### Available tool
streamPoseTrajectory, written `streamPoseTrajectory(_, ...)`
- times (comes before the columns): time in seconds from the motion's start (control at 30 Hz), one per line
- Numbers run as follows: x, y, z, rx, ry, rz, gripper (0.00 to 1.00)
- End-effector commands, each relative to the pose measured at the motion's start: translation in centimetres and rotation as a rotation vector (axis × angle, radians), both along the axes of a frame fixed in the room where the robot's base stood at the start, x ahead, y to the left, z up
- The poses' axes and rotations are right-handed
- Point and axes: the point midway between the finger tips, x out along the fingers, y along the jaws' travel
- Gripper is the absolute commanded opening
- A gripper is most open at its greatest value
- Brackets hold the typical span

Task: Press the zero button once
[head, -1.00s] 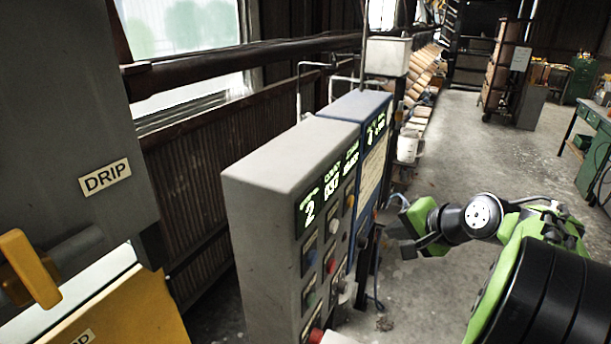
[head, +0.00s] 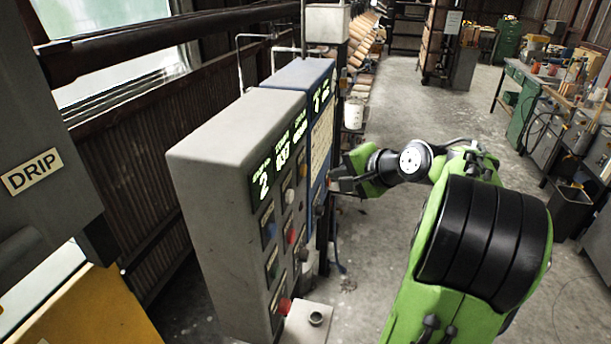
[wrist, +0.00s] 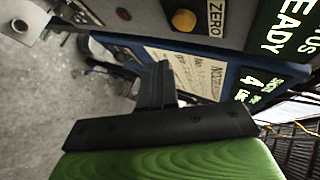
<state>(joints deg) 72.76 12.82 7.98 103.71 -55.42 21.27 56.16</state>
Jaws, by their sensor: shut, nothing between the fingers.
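The zero button is a round yellow-orange button (wrist: 183,20) in the wrist view, at the top, beside a plate lettered ZERO (wrist: 215,17). It sits on the face of the grey control cabinet (head: 225,190). In the head view a small yellow-orange button (head: 303,171) shows high on that face, below the lit displays. My gripper (wrist: 157,70) is shut and empty; its dark fingers point up toward the panels, below the button in the picture, with no contact visible. In the head view my gripper (head: 338,180) is right of the cabinet, by the blue cabinet.
A blue cabinet (head: 297,72) with a paper notice adjoins the grey one. Red, white and blue controls share the grey face, with a red knob (head: 284,306) low down. A DRIP-labelled machine (head: 45,215) stands left. The concrete floor (head: 385,110) beyond is open.

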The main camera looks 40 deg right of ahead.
Motion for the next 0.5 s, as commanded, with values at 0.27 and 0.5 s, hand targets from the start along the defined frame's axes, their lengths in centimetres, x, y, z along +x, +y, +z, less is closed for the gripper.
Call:
streamPoseTrajectory(0.27,2.4,1.9,0.0,-0.001,0.000,0.001,0.00)
streamPoseTrajectory(0.5,2.6,2.0,0.0,-0.001,0.000,-0.001,0.00)
